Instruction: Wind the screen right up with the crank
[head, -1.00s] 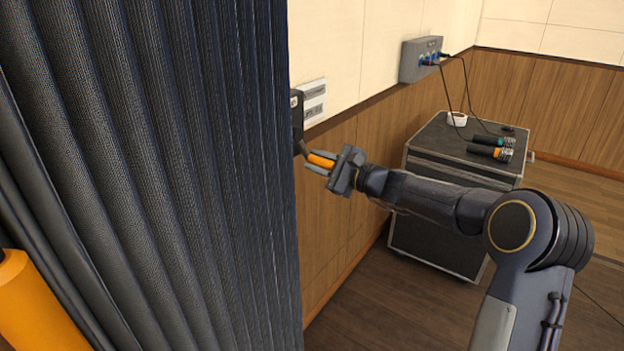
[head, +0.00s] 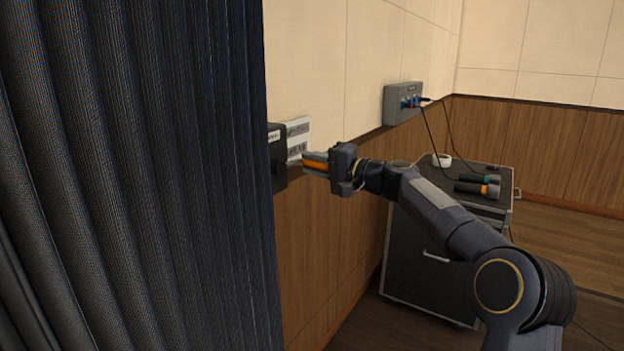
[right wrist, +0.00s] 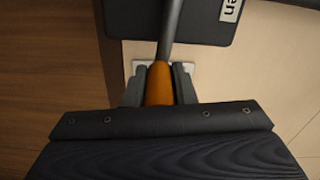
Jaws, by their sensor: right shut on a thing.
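The crank's orange handle (head: 316,162) is held between the fingers of my right gripper (head: 318,164), which is shut on it. In the right wrist view the orange handle (right wrist: 159,84) sits between the two fingers, and a grey crank rod (right wrist: 171,30) runs from it towards a dark box. That dark winch box (head: 277,150) is on the wall, partly hidden by the curtain. Part of a label shows on the box (right wrist: 200,22) in the right wrist view. The screen is not in view. My left gripper is not in view.
A dark pleated curtain (head: 140,180) fills the left side, close in front. A white label plate (head: 298,138) is on the wall beside the winch box. A grey socket box (head: 402,103) with cables is farther along. A black case (head: 430,250) carries microphones (head: 478,188) and a white cup (head: 441,160).

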